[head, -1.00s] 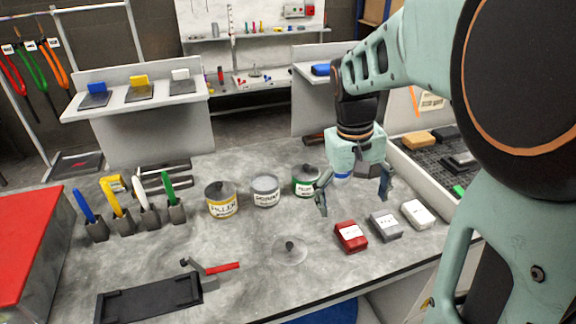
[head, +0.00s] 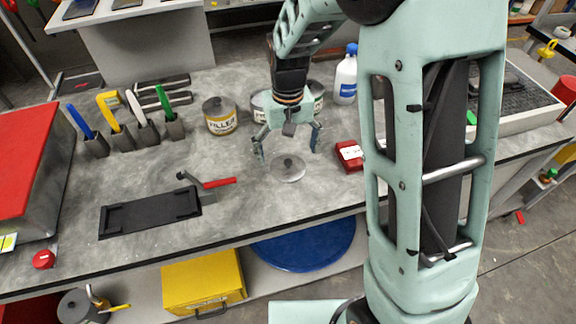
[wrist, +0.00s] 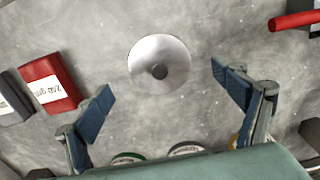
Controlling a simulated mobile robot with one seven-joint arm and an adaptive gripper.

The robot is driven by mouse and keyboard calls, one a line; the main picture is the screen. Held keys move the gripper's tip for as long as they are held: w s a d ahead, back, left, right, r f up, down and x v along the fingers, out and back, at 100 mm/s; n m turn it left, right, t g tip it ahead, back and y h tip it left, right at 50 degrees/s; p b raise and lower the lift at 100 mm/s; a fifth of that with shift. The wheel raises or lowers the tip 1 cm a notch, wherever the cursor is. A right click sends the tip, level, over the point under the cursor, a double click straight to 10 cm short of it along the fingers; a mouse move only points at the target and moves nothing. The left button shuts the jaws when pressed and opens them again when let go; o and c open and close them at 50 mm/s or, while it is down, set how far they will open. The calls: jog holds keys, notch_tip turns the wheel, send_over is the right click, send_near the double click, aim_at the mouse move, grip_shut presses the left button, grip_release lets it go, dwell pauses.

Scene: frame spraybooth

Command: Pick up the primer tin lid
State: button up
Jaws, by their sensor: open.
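The primer tin lid (head: 290,172) is a round, shiny grey disc with a dark knob at its centre. It lies flat on the grey bench top, and it also shows whole in the wrist view (wrist: 159,64). My gripper (head: 287,150) is open and empty, above and just behind the lid in the head view. In the wrist view the two blue-padded fingers (wrist: 165,95) stand wide apart, and the lid lies ahead of the gap between them, untouched.
A filler tin (head: 221,118) stands behind left, with other tins partly hidden behind my gripper. A red box (head: 349,155) is close on the right. A red-handled tool (head: 208,184) and black tray (head: 150,212) lie left. The bench around the lid is clear.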

aim_at(288, 161)
jog(key=shift+f, duration=1.95)
jog(key=shift+c, duration=0.5)
